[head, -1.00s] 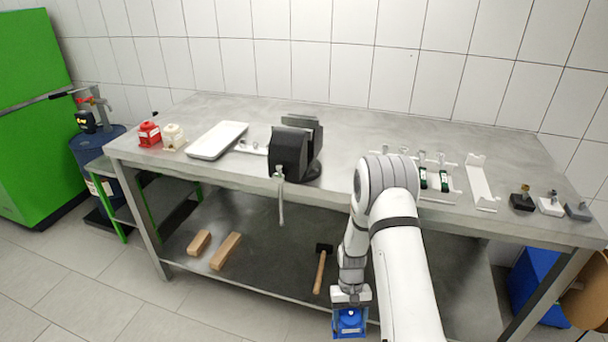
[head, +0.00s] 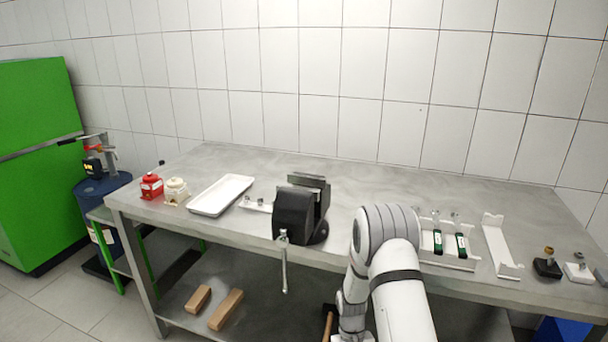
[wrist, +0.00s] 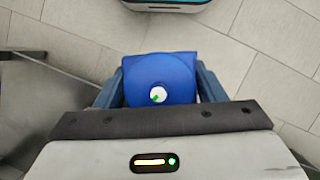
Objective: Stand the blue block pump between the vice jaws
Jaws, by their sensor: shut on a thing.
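The blue block pump (wrist: 160,78) is in my gripper (wrist: 158,92), seen in the wrist view. The gripper's two fingers close on its left and right sides, and a round boss with a white centre faces the camera. The pump is over the tiled floor in that view. In the head view the gripper and pump are below the bottom edge of the picture. The dark vice (head: 298,210) stands on the bench near its front edge, with its handle hanging down in front. I see nothing between its jaws, though their gap is partly hidden.
The grey bench (head: 365,190) carries a white tray (head: 220,194), red (head: 151,187) and cream (head: 176,191) pumps at left, and a rack with green-labelled items (head: 448,245) at right. Small fittings (head: 547,267) stand far right. Wooden blocks (head: 226,309) lie on the lower shelf.

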